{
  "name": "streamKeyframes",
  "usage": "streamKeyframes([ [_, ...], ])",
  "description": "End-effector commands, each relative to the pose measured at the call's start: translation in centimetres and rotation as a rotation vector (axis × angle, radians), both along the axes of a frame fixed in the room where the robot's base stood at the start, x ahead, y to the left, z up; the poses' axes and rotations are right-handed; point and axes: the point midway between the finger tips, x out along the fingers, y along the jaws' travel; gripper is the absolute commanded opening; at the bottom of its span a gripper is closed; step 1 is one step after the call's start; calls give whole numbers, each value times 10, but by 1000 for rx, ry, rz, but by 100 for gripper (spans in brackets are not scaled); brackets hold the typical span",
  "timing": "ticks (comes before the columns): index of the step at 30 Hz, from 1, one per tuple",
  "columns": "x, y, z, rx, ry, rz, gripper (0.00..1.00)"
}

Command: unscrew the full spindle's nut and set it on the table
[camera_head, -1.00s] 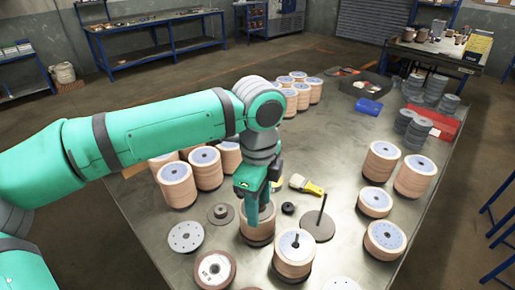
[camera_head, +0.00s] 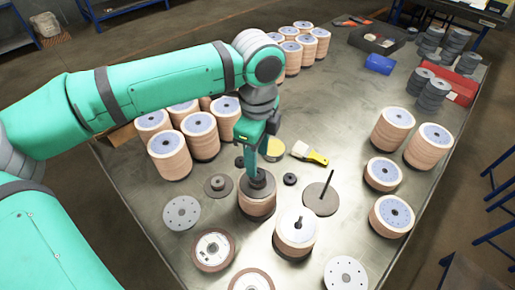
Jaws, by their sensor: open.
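My gripper (camera_head: 257,181) points straight down with its fingers at the grey top of a disc stack (camera_head: 257,207). The fingers hide the middle of that top, so I cannot tell whether a nut is between them. My gripper is open. Just to the front right stands another tall disc stack (camera_head: 295,238) with a dark rod end or nut at its centre. A bare spindle (camera_head: 326,190) with a thin upright rod on a round base stands to the right. A small black nut-like ring (camera_head: 290,179) lies on the table between my gripper and that spindle.
A yellow-handled brush (camera_head: 310,153) lies behind the bare spindle. Disc stacks stand at left (camera_head: 170,158) and right (camera_head: 388,215). A flanged grey part (camera_head: 218,185) and flat discs (camera_head: 182,213) lie left of my gripper.

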Motion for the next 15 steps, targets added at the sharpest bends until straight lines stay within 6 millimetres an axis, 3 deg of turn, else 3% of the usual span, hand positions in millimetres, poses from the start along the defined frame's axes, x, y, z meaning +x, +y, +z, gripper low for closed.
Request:
streamKeyframes([
  [15, 0, 0, -35, 0, 1, 0, 47],
])
